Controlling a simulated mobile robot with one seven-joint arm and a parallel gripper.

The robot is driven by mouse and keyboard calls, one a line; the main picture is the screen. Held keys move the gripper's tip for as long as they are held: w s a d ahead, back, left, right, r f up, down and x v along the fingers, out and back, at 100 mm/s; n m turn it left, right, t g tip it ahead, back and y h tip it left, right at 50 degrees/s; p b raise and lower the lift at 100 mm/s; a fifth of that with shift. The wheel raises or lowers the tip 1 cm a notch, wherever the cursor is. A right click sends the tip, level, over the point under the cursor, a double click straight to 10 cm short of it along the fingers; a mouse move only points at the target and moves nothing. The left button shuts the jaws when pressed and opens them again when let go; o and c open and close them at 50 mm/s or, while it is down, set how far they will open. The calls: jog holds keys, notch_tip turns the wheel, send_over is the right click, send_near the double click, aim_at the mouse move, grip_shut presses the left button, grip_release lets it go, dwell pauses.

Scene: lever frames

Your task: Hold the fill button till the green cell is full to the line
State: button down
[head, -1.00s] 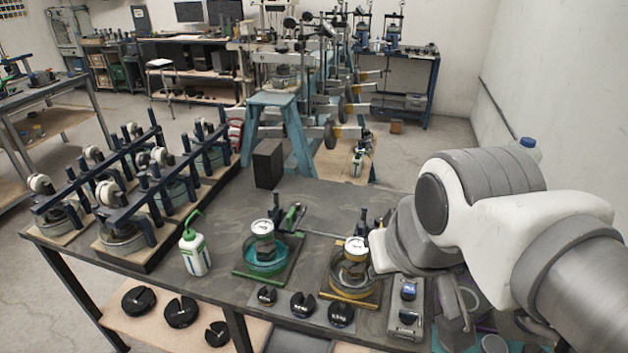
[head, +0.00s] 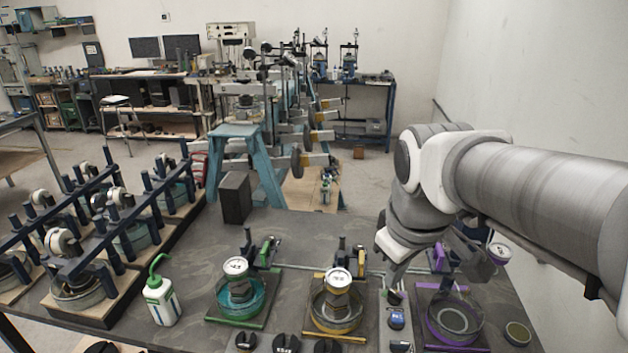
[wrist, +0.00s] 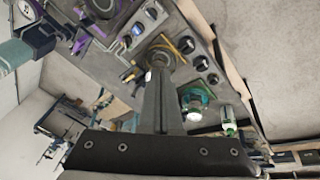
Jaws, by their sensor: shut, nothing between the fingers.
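The green cell (head: 238,298) is a clear round dish of teal liquid on a green-edged base, with a weight and a white dial on top. It also shows in the wrist view (wrist: 190,97). Its fill line is too small to make out. A grey control box (head: 397,320) with a blue-topped part stands between the yellow and purple cells; which part is the fill button I cannot tell. My gripper (wrist: 160,62) is shut and empty, pointing down over the bench near the yellow cell and control box, apart from the green cell. Its tips are hard to see in the head view.
The yellow cell (head: 337,305) stands right of the green one, and the purple cell (head: 452,320) is farther right. A white bottle with green spout (head: 160,293) stands left. The bench behind the cells has clear room.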

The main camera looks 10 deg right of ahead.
jog(key=w+d+f+n+g+b, duration=0.2)
jog(key=w+d+f+n, duration=0.25)
jog(key=w, duration=0.25)
jog(key=n+g+b, duration=0.2)
jog(key=n, duration=0.3)
send_over(398, 317)
notch_tip(398, 317, down, 8)
jog(key=shift+r+y, duration=0.1)
jog(key=shift+y, duration=0.3)
notch_tip(398, 317, down, 14)
jog(key=shift+f, duration=0.1)
